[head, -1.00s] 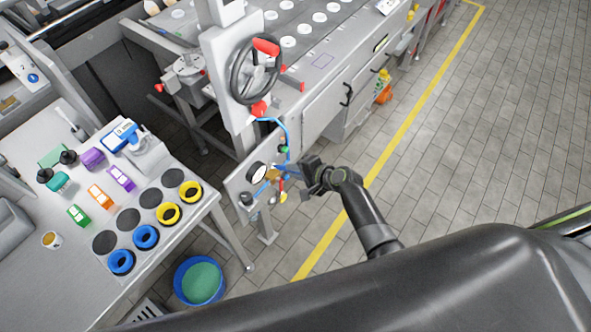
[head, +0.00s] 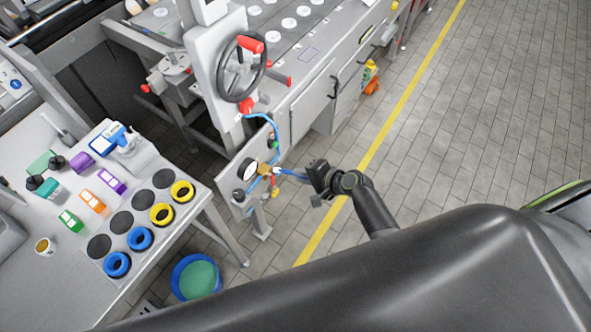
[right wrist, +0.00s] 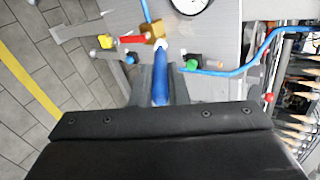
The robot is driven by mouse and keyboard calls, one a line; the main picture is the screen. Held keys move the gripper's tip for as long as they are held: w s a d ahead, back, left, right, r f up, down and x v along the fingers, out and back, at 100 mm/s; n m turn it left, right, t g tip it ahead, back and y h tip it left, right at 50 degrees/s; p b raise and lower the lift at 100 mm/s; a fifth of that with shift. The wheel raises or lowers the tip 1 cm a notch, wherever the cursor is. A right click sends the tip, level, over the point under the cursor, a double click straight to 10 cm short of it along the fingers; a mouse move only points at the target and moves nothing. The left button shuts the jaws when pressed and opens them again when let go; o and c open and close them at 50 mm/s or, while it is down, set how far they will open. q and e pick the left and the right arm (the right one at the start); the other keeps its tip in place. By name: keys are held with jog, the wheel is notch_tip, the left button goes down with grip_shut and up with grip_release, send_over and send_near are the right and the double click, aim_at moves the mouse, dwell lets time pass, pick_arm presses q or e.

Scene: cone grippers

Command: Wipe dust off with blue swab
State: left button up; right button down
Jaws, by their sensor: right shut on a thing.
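My right gripper (head: 312,178) is shut on the blue swab (head: 291,174), which points left toward a small panel. In the right wrist view the swab (right wrist: 160,86) sits between the two fingers, and its white tip is at or just in front of a brass fitting (right wrist: 153,31); whether it touches I cannot tell. In the head view the brass fitting (head: 264,170) is on the panel beside a round gauge (head: 248,168). No dust can be made out. My left gripper is not in view.
Blue tubing (right wrist: 232,70) and a red-handled valve (right wrist: 132,40) are close to the swab. A handwheel (head: 240,68) stands above the panel. A table (head: 70,285) with colored boxes and rings is at left, a blue bucket (head: 178,272) below it. The floor at right is clear.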

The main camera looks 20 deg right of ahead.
jog(key=shift+s+d, duration=0.1)
jog(key=shift+s, duration=0.1)
jog(key=shift+s+d, duration=0.9)
jog(key=shift+s, duration=0.2)
jog(key=shift+w+a, duration=0.1)
dwell(0.3)
